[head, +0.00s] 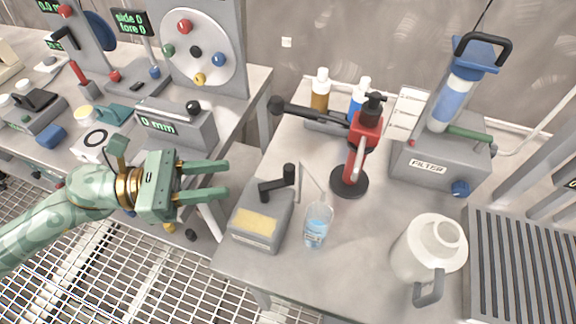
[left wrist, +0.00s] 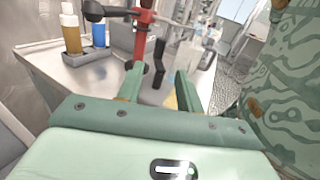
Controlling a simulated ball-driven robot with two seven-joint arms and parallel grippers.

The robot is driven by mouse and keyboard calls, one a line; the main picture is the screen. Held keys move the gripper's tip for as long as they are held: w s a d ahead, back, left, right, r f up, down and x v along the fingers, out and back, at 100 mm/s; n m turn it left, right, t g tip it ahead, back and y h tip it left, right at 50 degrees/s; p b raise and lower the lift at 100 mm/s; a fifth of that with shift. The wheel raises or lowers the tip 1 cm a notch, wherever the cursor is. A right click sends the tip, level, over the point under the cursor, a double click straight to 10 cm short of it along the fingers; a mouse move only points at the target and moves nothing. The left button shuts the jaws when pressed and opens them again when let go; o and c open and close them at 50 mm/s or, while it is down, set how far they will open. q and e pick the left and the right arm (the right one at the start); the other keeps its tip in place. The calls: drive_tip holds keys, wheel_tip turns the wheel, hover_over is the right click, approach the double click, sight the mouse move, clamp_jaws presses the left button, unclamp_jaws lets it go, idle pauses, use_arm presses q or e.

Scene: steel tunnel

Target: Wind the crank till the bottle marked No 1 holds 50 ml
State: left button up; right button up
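The crank (head: 277,183) is a black Z-shaped handle on a grey box (head: 243,222) with a yellow plate, on the right-hand table. A clear bottle (head: 317,224) with pale blue contents stands just right of the box. Its marking and liquid level are too small to read. A thin bent tube (head: 312,178) comes down towards the bottle. My left gripper (head: 226,179) is open and empty, left of the crank, its fingers pointing at it and apart from it. In the left wrist view the black crank (left wrist: 158,60) shows beyond and between the open fingers (left wrist: 160,72). My right gripper is out of view.
A red stand (head: 366,135) with a black lever is behind the box. Orange (head: 320,95) and blue (head: 357,105) bottles stand at the back. A filter unit (head: 425,178) and a white jug (head: 415,255) are right. The left bench (head: 245,85) holds instruments.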

sight(290, 182)
use_arm(q)
drive_tip(key=d, duration=0.4)
drive_tip(key=w+d, duration=0.1)
drive_tip(key=d, duration=0.3)
drive_tip(key=d+p, duration=0.1)
drive_tip(key=d, duration=0.3)
drive_tip(key=shift+w+d, duration=0.15)
drive_tip(key=shift+w, duration=0.25)
clamp_jaws()
drive_tip(key=shift+s+f+m+g+b, duration=0.15)
drive_tip(key=shift+m+g+b, duration=0.45)
drive_tip(key=shift+g+b, duration=0.3)
drive_tip(key=shift+r, duration=0.25)
